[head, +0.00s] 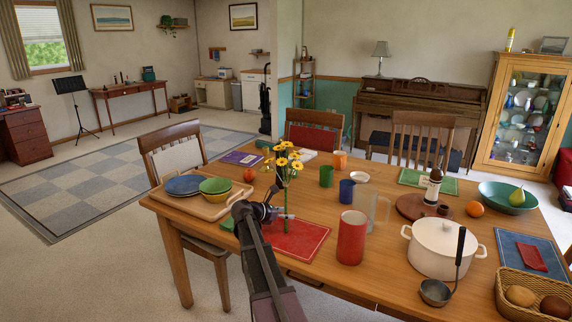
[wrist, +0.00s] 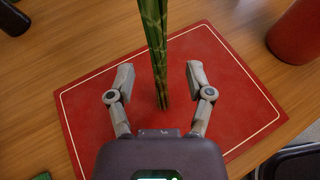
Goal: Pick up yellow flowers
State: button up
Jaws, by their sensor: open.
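The yellow flowers (head: 287,160) are an upright bunch on long green stems over the red placemat (head: 300,243) near the table's front edge. In the wrist view, the green stems (wrist: 153,35) come down between the two fingers, with their lower ends over the red placemat (wrist: 240,115). My gripper (wrist: 161,75) is open, one finger on each side of the stems, with a gap on both sides. In the head view, my gripper (head: 275,213) is beside the stems, at their lower part. The blossoms are out of the wrist view.
A red cylinder (head: 351,238) stands right of the stems; it also shows in the wrist view (wrist: 300,35). A blue mug (head: 346,191) and a clear pitcher (head: 376,212) are behind it. A wooden tray (head: 188,208) with plate and bowls is at left. A white pot (head: 440,252) is at right.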

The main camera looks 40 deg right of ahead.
grip_shut()
dwell(0.3)
jog(key=shift+r, duration=0.15)
jog(key=s+a+r+p, duration=0.2)
jog(key=a, duration=0.5)
jog(key=s+a+r+p, duration=0.2)
jog(key=s+a+p, duration=0.1)
jog(key=a, duration=0.5)
jog(key=shift+s+r, duration=0.2)
jog(key=shift+r, duration=0.15)
jog(key=shift+r, duration=0.15)
dwell(0.5)
notch_tip(320, 180, up, 13)
jog(key=p, duration=1.3)
jog(key=shift+r+p, duration=0.15)
jog(key=shift+p, duration=0.2)
